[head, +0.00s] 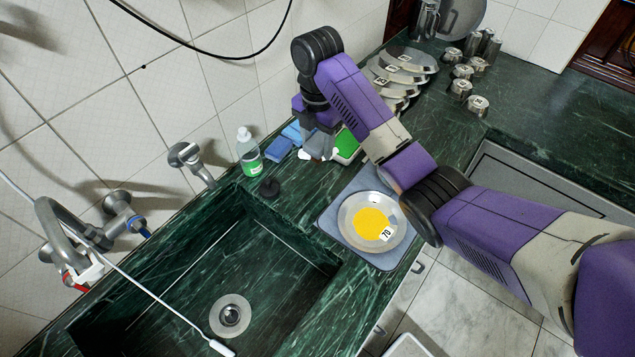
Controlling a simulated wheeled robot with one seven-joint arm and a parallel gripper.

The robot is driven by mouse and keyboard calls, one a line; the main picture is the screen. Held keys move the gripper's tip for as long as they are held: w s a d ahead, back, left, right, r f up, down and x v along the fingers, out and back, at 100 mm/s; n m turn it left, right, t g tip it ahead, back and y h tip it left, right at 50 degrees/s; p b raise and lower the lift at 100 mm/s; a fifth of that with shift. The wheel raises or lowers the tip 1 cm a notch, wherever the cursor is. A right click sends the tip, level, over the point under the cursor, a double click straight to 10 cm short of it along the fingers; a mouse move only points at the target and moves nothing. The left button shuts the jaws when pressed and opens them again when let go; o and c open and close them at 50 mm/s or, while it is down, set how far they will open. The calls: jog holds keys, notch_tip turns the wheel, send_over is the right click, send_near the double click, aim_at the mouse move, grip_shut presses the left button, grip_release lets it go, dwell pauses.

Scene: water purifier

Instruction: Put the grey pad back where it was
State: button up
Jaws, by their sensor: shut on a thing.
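My gripper (319,154) points down above the counter behind the sink, near the tiled wall. Its pale fingertips are shut on the grey pad (318,146), a small grey piece showing between them. The pad is partly hidden by the fingers, and I cannot tell whether it touches the counter. Blue pads (279,149) lie just left of the gripper, and a green item with a pale edge (347,144) lies close on its right.
A plate with yellow contents (374,220) stands on a blue-grey mat (329,220) in front. Stacked metal lids (404,62) and several canisters (461,88) are behind right.

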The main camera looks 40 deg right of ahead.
aim_at(317, 184)
notch_tip(317, 184, down, 13)
jog(key=shift+f, duration=0.2)
dwell(0.3)
jog(key=shift+f, duration=0.1)
jog(key=o, duration=1.2)
notch_tip(317, 184, up, 11)
jog(key=shift+r+b, duration=0.1)
jog(key=shift+b, duration=0.3)
jog(key=shift+r+p, duration=0.45)
jog(key=shift+r, duration=0.1)
